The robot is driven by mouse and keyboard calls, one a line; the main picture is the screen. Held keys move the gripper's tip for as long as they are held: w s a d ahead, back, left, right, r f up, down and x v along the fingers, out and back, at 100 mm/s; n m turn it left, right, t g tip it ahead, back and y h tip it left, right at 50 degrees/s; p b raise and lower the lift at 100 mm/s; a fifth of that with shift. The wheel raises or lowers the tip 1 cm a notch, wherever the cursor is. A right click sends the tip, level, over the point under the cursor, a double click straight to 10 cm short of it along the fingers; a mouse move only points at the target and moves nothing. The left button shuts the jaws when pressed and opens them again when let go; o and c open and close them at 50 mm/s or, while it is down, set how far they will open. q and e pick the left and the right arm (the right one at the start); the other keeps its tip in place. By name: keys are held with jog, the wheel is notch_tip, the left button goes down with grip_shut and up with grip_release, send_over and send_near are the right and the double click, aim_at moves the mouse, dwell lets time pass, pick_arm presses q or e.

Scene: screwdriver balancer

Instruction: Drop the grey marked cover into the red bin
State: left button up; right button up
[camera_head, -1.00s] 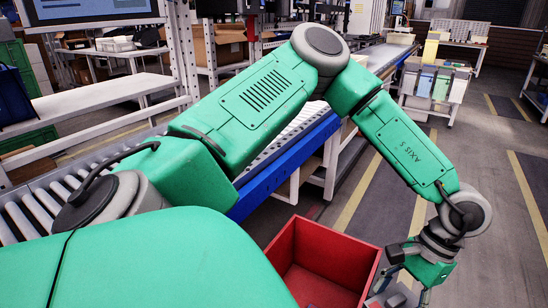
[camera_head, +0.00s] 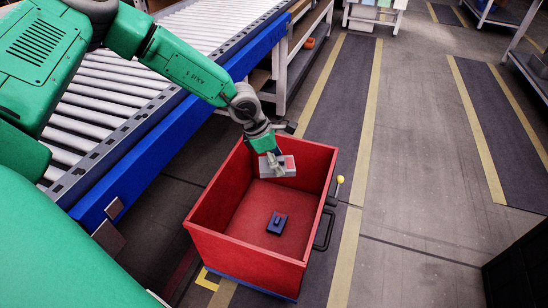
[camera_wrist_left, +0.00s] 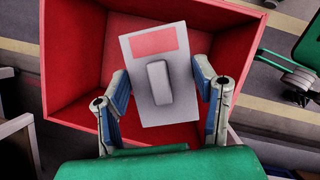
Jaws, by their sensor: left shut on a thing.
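The grey cover with a red marking (camera_head: 283,167) is held in my left gripper (camera_head: 270,162), over the far part of the red bin (camera_head: 245,255). In the left wrist view the cover (camera_wrist_left: 143,106) is a flat grey plate with a raised grey handle and a red rectangle at its far end. The fingers of my left gripper (camera_wrist_left: 163,92) stand on both sides of it. The red bin (camera_wrist_left: 70,70) lies behind and below the cover in that view. My right gripper is not in view.
A small dark blue piece (camera_head: 277,223) lies on the bin floor. A roller conveyor with a blue side rail (camera_head: 150,145) runs along the left. A black handle (camera_head: 325,230) and a yellow knob (camera_head: 340,179) stick out at the bin's right side.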

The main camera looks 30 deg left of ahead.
aim_at(279, 159)
pick_arm(q)
jog(key=n, duration=0.1)
jog(key=w+f+n+y, duration=0.1)
jog(key=n, duration=0.1)
jog(key=w+a+f+n+t+b, duration=0.1)
jog(key=shift+w+y, duration=0.25)
jog(key=shift+y, duration=0.05)
jog(key=w+a+f+n+y+b, duration=0.3)
jog(key=w+a+f+n+b, duration=0.1)
jog(key=f+n+b, duration=0.4)
jog(key=shift+w+f+n, duration=0.4)
jog(key=shift+f+n, duration=0.4)
jog(key=shift+f, duration=0.05)
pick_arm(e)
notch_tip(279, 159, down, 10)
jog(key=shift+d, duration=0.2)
pick_arm(q)
jog(key=shift+a, duration=0.1)
jog(key=o, duration=1.2)
jog(key=shift+a, duration=0.1)
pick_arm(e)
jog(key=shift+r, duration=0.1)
